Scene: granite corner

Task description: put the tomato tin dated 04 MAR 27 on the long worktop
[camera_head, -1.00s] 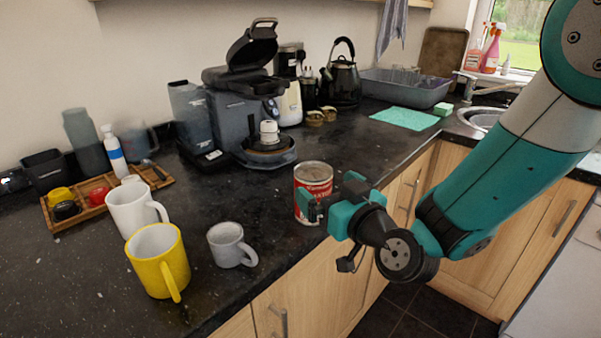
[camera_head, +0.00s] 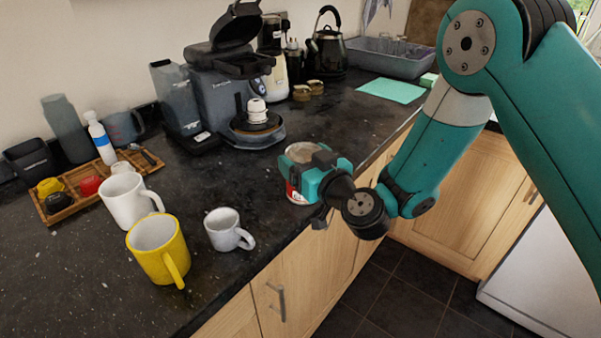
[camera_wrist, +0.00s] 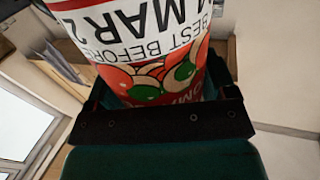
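A red and white tomato tin (camera_head: 299,152) stands upright on the dark worktop (camera_head: 215,300) near its front edge, partly hidden by my gripper. In the wrist view its label (camera_wrist: 150,45) is upside down and reads "BEST BEFORE" and part of a date with "MAR 2"; the day and last digit are cut off. My gripper (camera_head: 310,180) is at the tin from the front right, with its fingers on either side in the wrist view (camera_wrist: 158,95). Whether the fingers press on the tin cannot be told.
A grey mug (camera_head: 225,230), a yellow mug (camera_head: 158,255) and a white mug (camera_head: 125,200) stand left of the tin. A coffee machine (camera_head: 225,95) stands behind it. Bare worktop lies between them. A green cloth (camera_head: 392,90) and grey basin (camera_head: 385,58) are farther back.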

